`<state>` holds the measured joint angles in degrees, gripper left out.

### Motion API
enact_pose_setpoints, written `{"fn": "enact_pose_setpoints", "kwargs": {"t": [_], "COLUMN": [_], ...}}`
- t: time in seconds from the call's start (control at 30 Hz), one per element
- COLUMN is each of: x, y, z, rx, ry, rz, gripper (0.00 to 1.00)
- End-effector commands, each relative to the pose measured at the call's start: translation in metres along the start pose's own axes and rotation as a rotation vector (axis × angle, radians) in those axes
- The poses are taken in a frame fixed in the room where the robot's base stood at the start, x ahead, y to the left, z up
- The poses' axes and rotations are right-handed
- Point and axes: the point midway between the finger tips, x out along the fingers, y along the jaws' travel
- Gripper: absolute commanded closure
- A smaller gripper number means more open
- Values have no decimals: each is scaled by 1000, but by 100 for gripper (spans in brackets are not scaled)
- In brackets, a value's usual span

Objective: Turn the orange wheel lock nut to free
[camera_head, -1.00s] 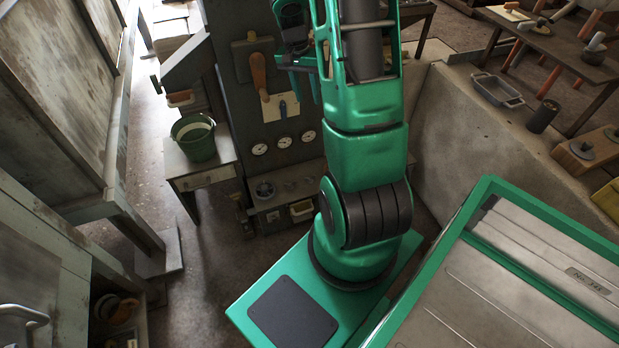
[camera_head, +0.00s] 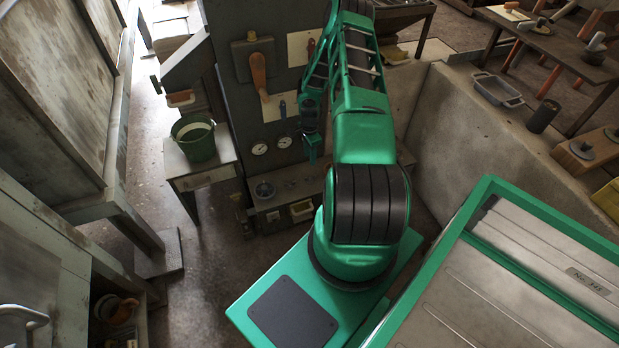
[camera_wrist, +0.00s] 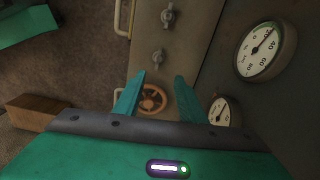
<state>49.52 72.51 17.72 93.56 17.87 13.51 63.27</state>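The orange wheel lock nut (camera_wrist: 153,99) is a small spoked orange-brown wheel on a grey panel in the wrist view. It shows beyond and between the two green fingers of my gripper (camera_wrist: 157,90), which are apart with nothing between them. I cannot tell the exact gap from fingers to wheel. In the head view my gripper (camera_head: 311,148) points down in front of the grey machine panel, just above its lower ledge. The orange wheel does not show there; my arm seems to hide it.
Two wing-shaped knobs (camera_wrist: 157,57) line up beyond the wheel. A large gauge (camera_wrist: 265,52) and a smaller gauge (camera_wrist: 224,112) are close on the right. In the head view an orange-handled lever (camera_head: 258,75) and a green bucket (camera_head: 196,140) stand left of my arm.

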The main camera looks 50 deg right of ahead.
Motion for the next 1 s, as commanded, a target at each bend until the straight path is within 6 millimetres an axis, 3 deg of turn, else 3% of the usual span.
{"fn": "enact_pose_setpoints", "kwargs": {"t": [0.1,0.37,0.8,1.0], "x": [25,46,117,136], "y": [4,5,5,4], "z": [0,1,2,2], "rx": [55,81,79,78], "ry": [-12,-18,-17,-16], "rz": [-3,-5,-4,-6], "gripper": [63,63,63,63]}}
